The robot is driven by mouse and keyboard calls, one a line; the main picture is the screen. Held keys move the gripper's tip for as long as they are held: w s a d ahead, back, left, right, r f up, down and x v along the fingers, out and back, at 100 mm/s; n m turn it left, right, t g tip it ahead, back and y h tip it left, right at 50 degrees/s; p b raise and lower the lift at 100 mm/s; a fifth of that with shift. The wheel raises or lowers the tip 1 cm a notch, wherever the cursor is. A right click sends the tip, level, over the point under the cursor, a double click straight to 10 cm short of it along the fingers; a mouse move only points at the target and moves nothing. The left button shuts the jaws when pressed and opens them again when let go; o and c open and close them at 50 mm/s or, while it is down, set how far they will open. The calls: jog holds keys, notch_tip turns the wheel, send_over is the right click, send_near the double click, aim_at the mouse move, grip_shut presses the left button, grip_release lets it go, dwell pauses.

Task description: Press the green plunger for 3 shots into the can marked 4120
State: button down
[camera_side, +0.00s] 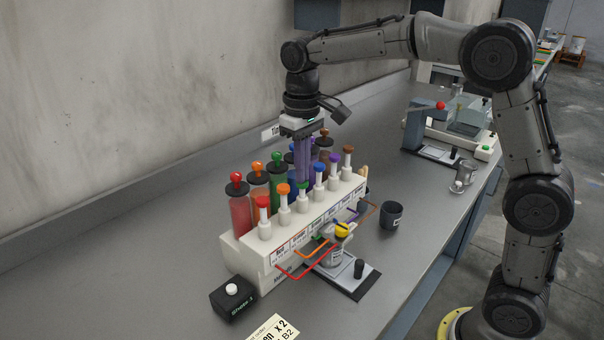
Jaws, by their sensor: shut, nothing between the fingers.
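The dispenser (250,258) is a long white block with a front row of coloured plungers and a back row of coloured paint cylinders. The green plunger (302,187) is third from the left in the front row, and its cap looks a little lower than its neighbours. My gripper (303,181) points straight down with its purple fingers shut and empty. Its tips are at the top of the green plunger, seemingly touching it. A small can (334,257) stands below the coloured spouts, with a yellow part above it. Its marking is not readable here.
A black box with a white button (232,290) stands at the front left, near a paper slip (273,328). A dark cup (392,215) stands right of the dispenser. A device with a red knob (440,105) is farther back. The left bench top is clear.

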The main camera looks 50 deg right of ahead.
jog(key=shift+f, duration=0.3)
jog(key=shift+r, duration=1.85)
jog(key=shift+f, duration=0.15)
jog(key=shift+f, duration=1.7)
jog(key=shift+r, duration=1.85)
